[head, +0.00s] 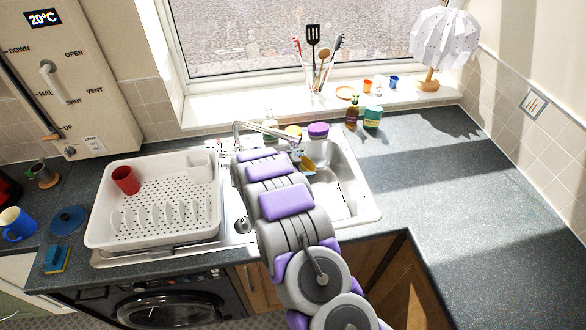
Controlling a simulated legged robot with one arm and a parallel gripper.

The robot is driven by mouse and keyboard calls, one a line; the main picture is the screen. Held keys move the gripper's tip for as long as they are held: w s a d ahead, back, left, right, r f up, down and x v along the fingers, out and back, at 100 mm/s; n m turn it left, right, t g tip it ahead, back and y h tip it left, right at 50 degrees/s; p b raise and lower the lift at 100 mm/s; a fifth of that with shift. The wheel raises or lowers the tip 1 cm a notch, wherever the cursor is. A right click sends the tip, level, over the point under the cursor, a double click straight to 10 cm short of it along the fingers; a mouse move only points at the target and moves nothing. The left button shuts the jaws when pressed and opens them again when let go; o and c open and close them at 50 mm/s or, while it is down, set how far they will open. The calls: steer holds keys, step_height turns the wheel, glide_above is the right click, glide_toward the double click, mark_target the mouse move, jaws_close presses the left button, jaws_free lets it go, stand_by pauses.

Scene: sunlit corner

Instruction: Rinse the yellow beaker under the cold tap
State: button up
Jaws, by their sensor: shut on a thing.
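The yellow beaker (308,164) shows small and tilted over the sink basin (335,195), just right of my arm. My gripper (298,158) is at the beaker, shut on it; my arm hides most of the fingers. The silver tap (262,128) arches from the back left of the sink, and its spout ends just above the beaker. A small bluish patch lies between spout and beaker; I cannot tell whether it is water. The tap's handles are not clearly visible.
A white dish rack (100,225) with a red cup (125,180) stands left of the sink. The right counter (460,210) is clear.

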steer(key=s, duration=0.2)
steer(key=s+d+b, duration=0.1)
steer(key=s+b, duration=0.1)
steer(key=s, duration=0.1)
steer(key=shift+s+d, duration=0.3)
steer(key=shift+d, duration=0.1)
steer(key=shift+r, duration=0.1)
stand_by(0.7)
steer(key=s+d+r+p, duration=0.1)
steer(key=s+r+p, duration=0.1)
steer(key=r, duration=0.3)
steer(key=shift+s, duration=0.9)
steer(key=shift+d+f, duration=0.1)
